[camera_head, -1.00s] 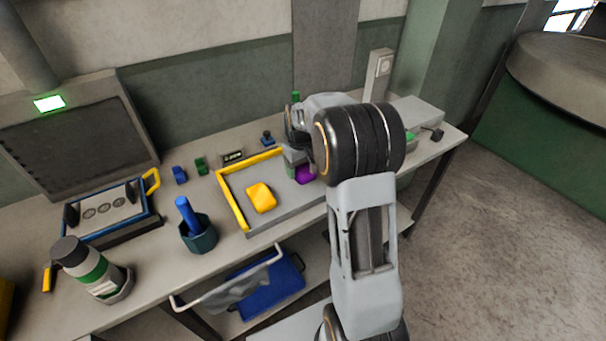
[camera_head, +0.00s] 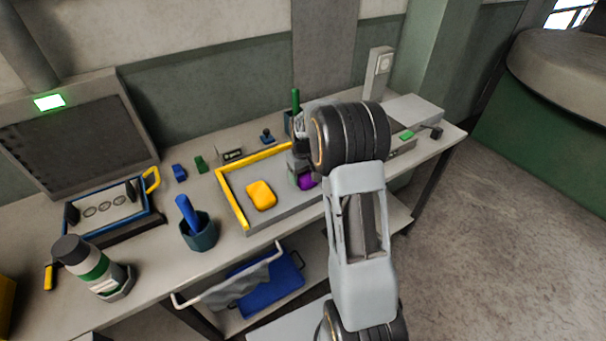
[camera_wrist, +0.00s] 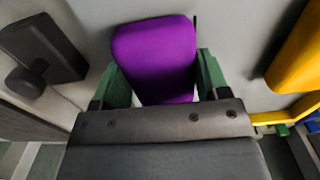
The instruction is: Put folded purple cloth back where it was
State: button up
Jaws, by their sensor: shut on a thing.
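The folded purple cloth (camera_head: 307,183) is at the right part of the grey tray with yellow edging (camera_head: 232,204), mostly hidden by my arm in the head view. In the wrist view the purple cloth (camera_wrist: 155,52) is a rounded block between the two green fingers of my gripper (camera_wrist: 160,72). My gripper (camera_head: 299,177) is shut on it. I cannot tell whether the cloth touches the tray floor. A folded yellow cloth (camera_head: 261,195) lies in the tray to the left; it also shows in the wrist view (camera_wrist: 300,55).
A dark cup with a blue handle (camera_head: 197,232) stands left of the tray. A bottle (camera_head: 92,265) and a blue-framed case (camera_head: 112,213) are farther left. Small blue (camera_head: 179,172) and green blocks (camera_head: 200,164) lie behind. My arm covers the tray's right side.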

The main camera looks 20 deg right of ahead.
jog(key=o, duration=0.8)
jog(key=shift+f, duration=0.1)
notch_tip(320, 180, up, 11)
jog(key=s+a+r+t, duration=0.2)
jog(key=s+a+r, duration=0.4)
jog(key=s, duration=0.4)
jog(key=shift+m+t, duration=0.7)
jog(key=shift+t, duration=0.2)
jog(key=s+a+f, duration=0.1)
jog(key=s, duration=0.3)
jog(key=s+a+f, duration=0.1)
jog(key=s+a, duration=0.1)
jog(key=s, duration=0.1)
jog(key=s+a+f, duration=0.1)
jog(key=s+a, duration=0.1)
jog(key=s, duration=0.2)
jog(key=shift+s, duration=0.35)
